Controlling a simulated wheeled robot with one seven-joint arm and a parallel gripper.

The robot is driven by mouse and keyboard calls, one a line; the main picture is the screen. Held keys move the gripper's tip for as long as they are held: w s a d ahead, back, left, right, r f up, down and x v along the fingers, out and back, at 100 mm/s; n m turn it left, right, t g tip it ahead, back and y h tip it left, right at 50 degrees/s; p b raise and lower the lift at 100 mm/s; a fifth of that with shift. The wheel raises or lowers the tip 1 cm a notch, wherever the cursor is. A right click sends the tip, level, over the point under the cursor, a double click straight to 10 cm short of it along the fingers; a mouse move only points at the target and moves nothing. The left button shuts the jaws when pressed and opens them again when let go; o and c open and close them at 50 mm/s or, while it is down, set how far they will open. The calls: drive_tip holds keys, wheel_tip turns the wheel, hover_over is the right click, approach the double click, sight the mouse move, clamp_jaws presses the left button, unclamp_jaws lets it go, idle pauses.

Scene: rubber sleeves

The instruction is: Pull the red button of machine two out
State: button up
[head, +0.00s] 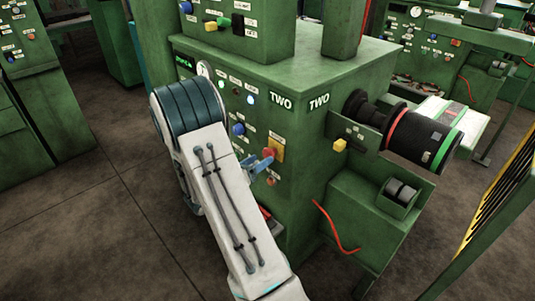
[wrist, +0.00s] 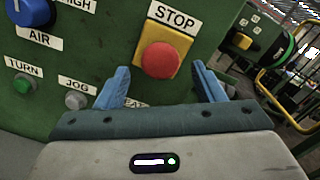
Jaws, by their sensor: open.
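Machine two (head: 300,130) is a green cabinet with "TWO" labels on its faces. Its red button (wrist: 161,61) sits on a yellow plate (wrist: 183,42) under a "STOP" label in the wrist view. In the head view the yellow plate (head: 277,147) shows, with the red button (head: 268,153) partly seen beside my fingers. My gripper (head: 264,163) is in front of the panel near the button. In the wrist view my gripper (wrist: 165,80) is open, its blue fingers to the left and right of the button and slightly below it. I cannot tell whether they touch it.
A blue AIR knob (wrist: 32,12), a green TURN button (wrist: 23,84) and a grey JOG button (wrist: 75,100) lie left of the button. A black cylinder (head: 420,136) juts from the machine's right side. A yellow-edged rail (head: 500,190) stands at right.

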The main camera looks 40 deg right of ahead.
sight(266, 156)
drive_tip(key=d, duration=0.5)
drive_tip(key=shift+w, duration=0.3)
drive_tip(key=shift+a, duration=0.1)
